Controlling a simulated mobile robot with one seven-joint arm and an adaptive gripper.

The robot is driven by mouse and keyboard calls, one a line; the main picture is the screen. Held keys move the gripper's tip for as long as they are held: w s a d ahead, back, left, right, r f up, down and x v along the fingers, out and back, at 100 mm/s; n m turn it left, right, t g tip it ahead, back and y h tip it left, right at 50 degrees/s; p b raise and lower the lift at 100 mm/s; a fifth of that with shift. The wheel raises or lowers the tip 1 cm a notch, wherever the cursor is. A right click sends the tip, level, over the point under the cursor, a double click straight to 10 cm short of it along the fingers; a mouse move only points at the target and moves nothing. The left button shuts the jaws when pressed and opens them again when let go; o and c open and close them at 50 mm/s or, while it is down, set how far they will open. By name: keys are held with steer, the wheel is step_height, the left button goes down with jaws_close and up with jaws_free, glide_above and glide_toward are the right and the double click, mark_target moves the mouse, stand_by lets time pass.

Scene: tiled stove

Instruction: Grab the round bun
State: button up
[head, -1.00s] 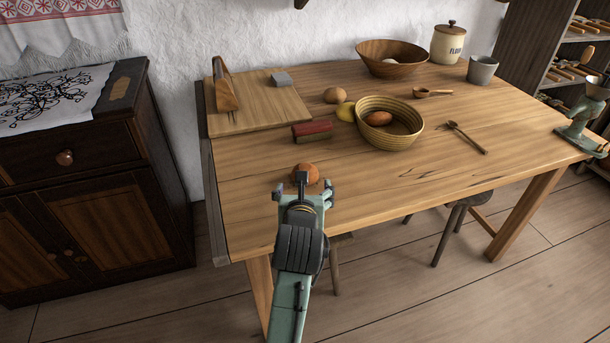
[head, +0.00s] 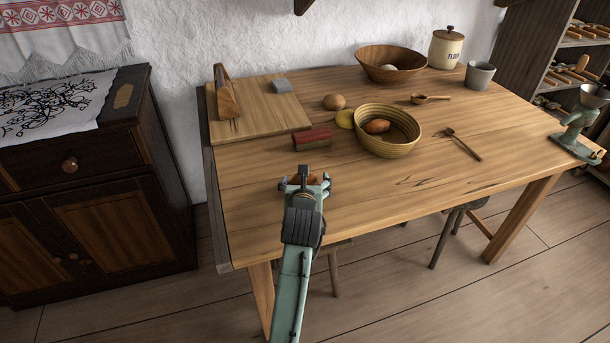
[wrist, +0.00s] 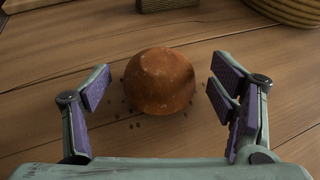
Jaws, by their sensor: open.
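The round bun (wrist: 159,80) is brown and sits on the wooden table, with dark specks around it. In the wrist view it lies between and slightly beyond the two open fingers of my gripper (wrist: 163,92), with a gap on each side. In the head view my gripper (head: 304,182) is over the table's near left part and hides most of the bun (head: 298,181). My gripper is open and holds nothing.
A red-topped block (head: 312,139) lies just behind the bun. A coiled basket (head: 405,147) with a brown oblong item stands to the right. A cutting board (head: 265,117) is behind left. The table's front right is clear.

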steer(key=shift+w+f, duration=0.15)
steer(key=shift+w, duration=0.05)
steer(key=shift+c, duration=0.5)
steer(key=c, duration=1)
steer(key=shift+r, duration=0.2)
steer(key=shift+c, duration=0.2)
